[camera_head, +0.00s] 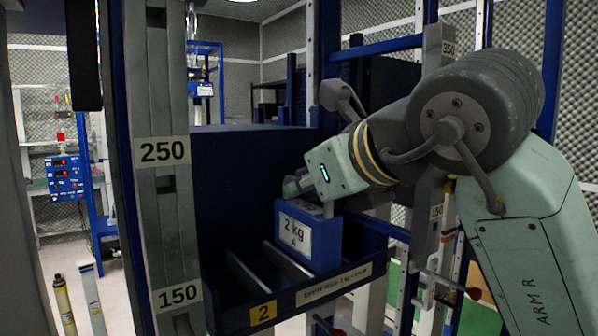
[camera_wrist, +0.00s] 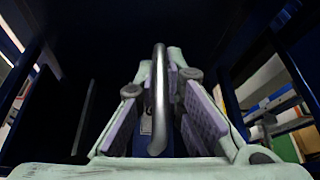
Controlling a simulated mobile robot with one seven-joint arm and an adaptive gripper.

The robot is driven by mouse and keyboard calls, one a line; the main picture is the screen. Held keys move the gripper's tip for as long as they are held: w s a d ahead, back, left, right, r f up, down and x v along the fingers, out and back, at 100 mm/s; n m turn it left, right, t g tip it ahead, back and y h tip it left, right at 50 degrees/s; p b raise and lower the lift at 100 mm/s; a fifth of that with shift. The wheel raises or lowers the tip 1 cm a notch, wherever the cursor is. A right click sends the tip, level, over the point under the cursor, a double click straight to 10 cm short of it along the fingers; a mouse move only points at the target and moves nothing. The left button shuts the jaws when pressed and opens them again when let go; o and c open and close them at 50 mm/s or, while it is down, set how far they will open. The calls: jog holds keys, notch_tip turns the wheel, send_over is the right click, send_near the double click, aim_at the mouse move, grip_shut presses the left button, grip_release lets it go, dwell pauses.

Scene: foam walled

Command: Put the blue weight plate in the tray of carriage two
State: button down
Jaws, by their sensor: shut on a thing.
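The blue weight plate (camera_head: 326,247) is a block with a white label reading "2 kg A". It hangs upright from my gripper (camera_head: 308,190), which is shut on its metal handle. In the wrist view the grey handle (camera_wrist: 158,100) lies between the two purple finger pads of my gripper (camera_wrist: 165,110). The plate is over the right part of the blue tray (camera_head: 345,282), which carries a yellow "2" tag (camera_head: 263,312). Its lower edge is close to the tray's inner rails; I cannot tell whether it touches.
A grey upright (camera_head: 165,220) marked 250 and 150 stands left of the tray. A dark blue panel (camera_head: 230,180) rises behind it. Blue frame bars (camera_head: 385,45) are close behind my arm. The tray's left part (camera_head: 240,285), between the rails, is empty.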

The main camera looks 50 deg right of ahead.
jog(key=shift+f+b, duration=0.5)
jog(key=shift+f, duration=0.3)
jog(key=shift+w+d, duration=0.1)
jog(key=shift+r, duration=0.1)
jog(key=c, duration=2.1)
grip_release()
jog(key=shift+f, duration=0.25)
jog(key=o, duration=0.4)
